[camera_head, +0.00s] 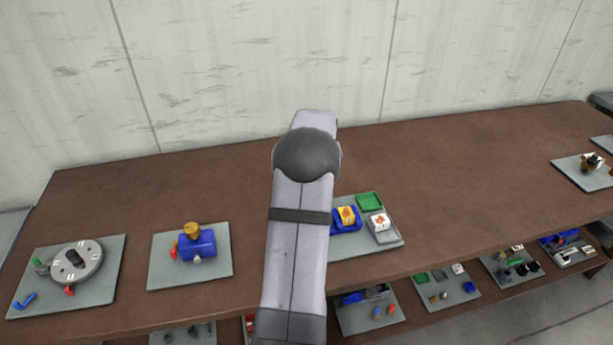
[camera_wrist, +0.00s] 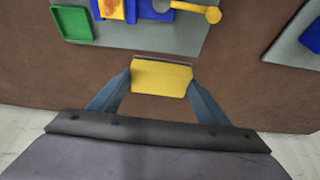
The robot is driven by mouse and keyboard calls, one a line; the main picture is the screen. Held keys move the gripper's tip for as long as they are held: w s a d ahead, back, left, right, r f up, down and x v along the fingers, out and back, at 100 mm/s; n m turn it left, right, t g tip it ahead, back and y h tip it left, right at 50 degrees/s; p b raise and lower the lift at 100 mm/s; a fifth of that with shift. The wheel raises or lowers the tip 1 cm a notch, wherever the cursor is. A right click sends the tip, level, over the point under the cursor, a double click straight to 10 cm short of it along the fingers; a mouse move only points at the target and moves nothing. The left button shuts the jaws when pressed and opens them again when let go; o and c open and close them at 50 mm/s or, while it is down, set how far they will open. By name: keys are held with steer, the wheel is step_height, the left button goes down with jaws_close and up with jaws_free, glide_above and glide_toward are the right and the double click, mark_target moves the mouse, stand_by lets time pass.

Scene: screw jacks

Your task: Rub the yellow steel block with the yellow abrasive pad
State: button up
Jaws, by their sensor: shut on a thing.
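In the wrist view my gripper (camera_wrist: 160,80) is shut on the yellow abrasive pad (camera_wrist: 160,78), with a blue-grey finger at each side of it. The pad has a thin grey edge along its far side. The yellow steel block (camera_wrist: 112,8) is cut off at the top of the wrist view, and it has an orange patch. The pad appears apart from the block. My arm hides my gripper and the pad in the head view.
A green tray (camera_head: 369,201) and a white block (camera_head: 379,221) with a red mark share the grey board (camera_head: 365,247). A yellow-ended rod (camera_wrist: 210,14) shows near the block. A blue device (camera_head: 197,246) stands on another board. The back of the brown table is clear.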

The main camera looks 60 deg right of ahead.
steer(key=s+d+m+g+p, duration=0.1)
steer(key=s+m, duration=0.3)
steer(key=s, duration=0.1)
steer(key=s+d+r+m+g+h+p, duration=0.1)
steer(key=s+d+m+g+p, duration=0.1)
steer(key=s+m, duration=0.2)
steer(key=shift+s+d+r+m+p, duration=0.2)
steer(key=shift+s+r+m+p, duration=0.1)
steer(key=shift+s, duration=0.15)
steer(key=shift+f, duration=0.15)
